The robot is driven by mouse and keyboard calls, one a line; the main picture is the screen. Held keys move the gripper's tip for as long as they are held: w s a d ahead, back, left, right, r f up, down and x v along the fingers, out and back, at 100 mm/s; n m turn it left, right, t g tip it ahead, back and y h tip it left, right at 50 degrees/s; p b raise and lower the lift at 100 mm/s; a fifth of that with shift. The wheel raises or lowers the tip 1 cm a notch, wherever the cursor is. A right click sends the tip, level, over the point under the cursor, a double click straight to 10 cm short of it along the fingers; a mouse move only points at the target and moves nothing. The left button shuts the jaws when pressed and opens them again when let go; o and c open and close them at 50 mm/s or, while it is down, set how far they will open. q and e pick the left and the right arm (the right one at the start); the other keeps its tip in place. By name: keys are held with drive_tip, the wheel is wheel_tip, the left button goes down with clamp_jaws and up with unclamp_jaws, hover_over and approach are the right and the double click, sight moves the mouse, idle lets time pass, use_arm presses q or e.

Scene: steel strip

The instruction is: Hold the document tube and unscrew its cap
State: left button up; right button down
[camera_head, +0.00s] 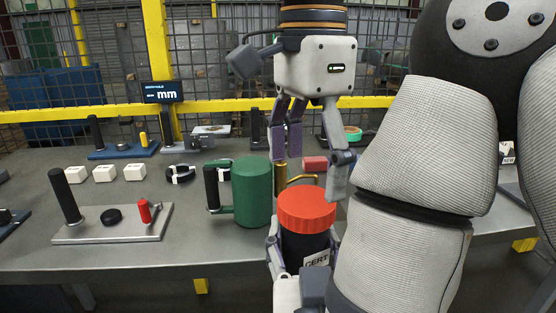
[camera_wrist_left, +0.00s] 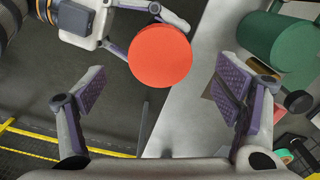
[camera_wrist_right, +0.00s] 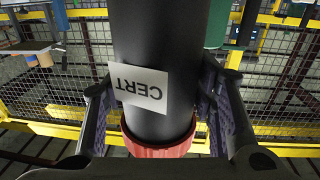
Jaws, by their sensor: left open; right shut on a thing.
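The document tube (camera_head: 305,245) is black, stands roughly upright and carries a white CERT label. Its red cap (camera_head: 307,208) sits on its upper end. My right gripper (camera_head: 300,256) is shut on the tube below the cap. In the right wrist view the tube (camera_wrist_right: 160,40) runs between the fingers, with the red cap (camera_wrist_right: 160,146) at the lower edge. My left gripper (camera_head: 312,165) is open and empty above the cap, pointing down. In the left wrist view the cap (camera_wrist_left: 160,55) shows as a round disc between and beyond the open fingers, apart from them.
The grey bench (camera_head: 140,250) lies behind and left of the tube. On it stand a green cylinder (camera_head: 252,190) close by, a plate with a black handle (camera_head: 112,225) and several white blocks (camera_head: 104,174). My right arm blocks the right side of the head view.

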sight(307, 200)
use_arm(q)
drive_tip(key=m, duration=0.3)
drive_tip(key=shift+s+d+r, duration=0.15)
drive_tip(key=shift+d+r, duration=0.05)
drive_tip(key=shift+r, duration=0.1)
drive_tip(key=m, duration=0.2)
drive_tip(key=r+m, duration=0.1)
drive_tip(key=m, duration=0.3)
drive_tip(key=shift+r, duration=0.35)
drive_tip(key=m, duration=0.1)
drive_tip(key=r+m, duration=0.1)
drive_tip(key=m, duration=0.1)
drive_tip(key=shift+a, duration=0.15)
drive_tip(key=shift+m, duration=0.3)
wheel_tip(307, 200, down, 8)
drive_tip(key=shift+r, duration=0.1)
drive_tip(key=c, duration=1.3)
drive_tip(key=shift+o, duration=0.2)
drive_tip(key=n, duration=2)
drive_tip(key=o, duration=1.3)
